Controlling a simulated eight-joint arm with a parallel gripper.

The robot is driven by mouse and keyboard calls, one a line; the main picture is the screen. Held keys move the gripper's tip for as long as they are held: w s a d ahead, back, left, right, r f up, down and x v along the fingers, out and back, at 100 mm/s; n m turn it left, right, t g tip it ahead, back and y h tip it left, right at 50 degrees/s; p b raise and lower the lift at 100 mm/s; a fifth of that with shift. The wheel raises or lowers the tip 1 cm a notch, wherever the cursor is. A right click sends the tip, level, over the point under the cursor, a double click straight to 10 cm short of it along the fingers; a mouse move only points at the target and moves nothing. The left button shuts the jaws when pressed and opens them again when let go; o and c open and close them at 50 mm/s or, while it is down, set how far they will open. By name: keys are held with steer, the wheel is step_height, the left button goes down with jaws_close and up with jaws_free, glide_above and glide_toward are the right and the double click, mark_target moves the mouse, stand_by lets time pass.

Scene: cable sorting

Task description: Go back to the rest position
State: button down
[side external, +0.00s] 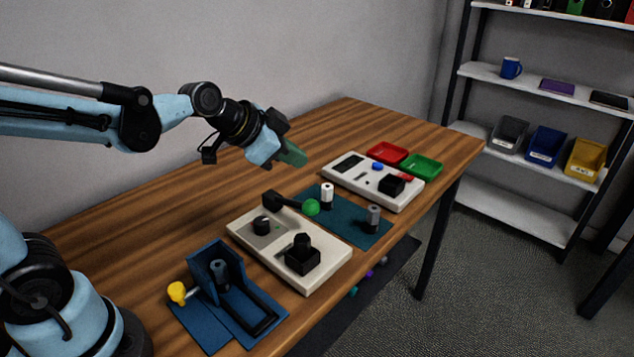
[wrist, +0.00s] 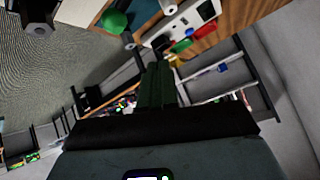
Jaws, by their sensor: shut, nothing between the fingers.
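My gripper (side external: 292,153) hangs in the air above the far half of the wooden table (side external: 120,222), clear of everything on it. Its green fingers are together with nothing between them. In the wrist view the shut fingers (wrist: 157,85) point out toward the shelves and the room. My arm reaches in from the left of the side view, with the wrist tilted down to the right.
On the table are a blue fixture (side external: 205,265), a beige panel with black knobs (side external: 240,232), a green ball (side external: 311,207), a white panel (side external: 345,178), a red tray (side external: 387,152) and a green tray (side external: 422,165). Shelves (side external: 530,178) stand at the right. Air around my gripper is free.

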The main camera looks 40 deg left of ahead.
steer(key=s+a+f+n+g+y, duration=0.1)
steer(key=s+f+n+g, duration=0.1)
steer(key=s+n, duration=0.4)
steer(key=s+f, duration=0.1)
steer(key=s, duration=0.4)
steer(key=shift+s+a+y, duration=0.2)
steer(key=shift+a+y, duration=0.15)
steer(key=shift+y, duration=0.05)
steer(key=w+d+r+g, duration=0.4)
steer(key=w+d+r, duration=0.1)
steer(key=w+r, duration=0.4)
steer(key=shift+r, duration=0.95)
steer(key=shift+d, duration=0.1)
